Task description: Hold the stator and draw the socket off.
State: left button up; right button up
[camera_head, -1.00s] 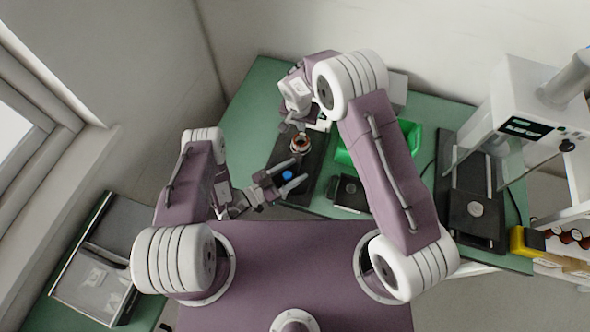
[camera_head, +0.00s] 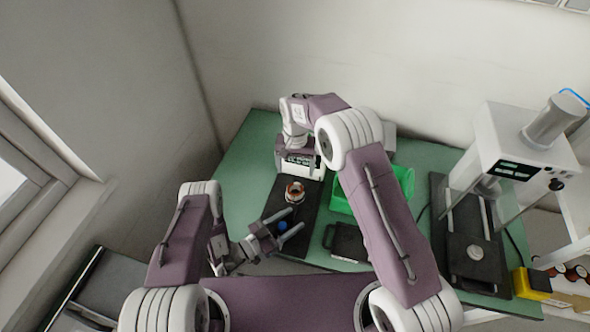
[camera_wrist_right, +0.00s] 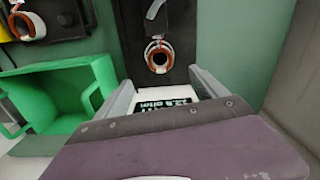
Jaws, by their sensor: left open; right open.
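The stator (camera_head: 295,192), a ring with copper-orange windings, stands on a black plate (camera_head: 309,206). In the right wrist view the stator (camera_wrist_right: 159,57) shows a dark centre and pale bits at its upper rim. I cannot make out the socket as a separate part. My left gripper (camera_head: 296,218) is open just in front of the stator, apart from it, with a blue spot (camera_head: 282,225) on the plate beside its fingers. My right gripper (camera_wrist_right: 161,78) is open behind the stator, its fingers apart and nothing between their tips; in the head view its fingers are hard to see.
A white meter with a lit display (camera_wrist_right: 167,103) stands behind the stator, near my right gripper. A green bin (camera_head: 403,180) lies to the right, with a black block (camera_head: 347,242) in front. Another copper ring (camera_wrist_right: 27,24) shows there. A white press (camera_head: 510,150) stands far right.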

aim_at(295, 188)
notch_tip(295, 188, down, 12)
dwell(0.4)
jog(key=shift+c, duration=0.3)
jog(key=c, duration=1.5)
pick_arm(q)
jog(key=shift+c, duration=0.9)
pick_arm(e)
grip_shut()
pick_arm(q)
grip_shut()
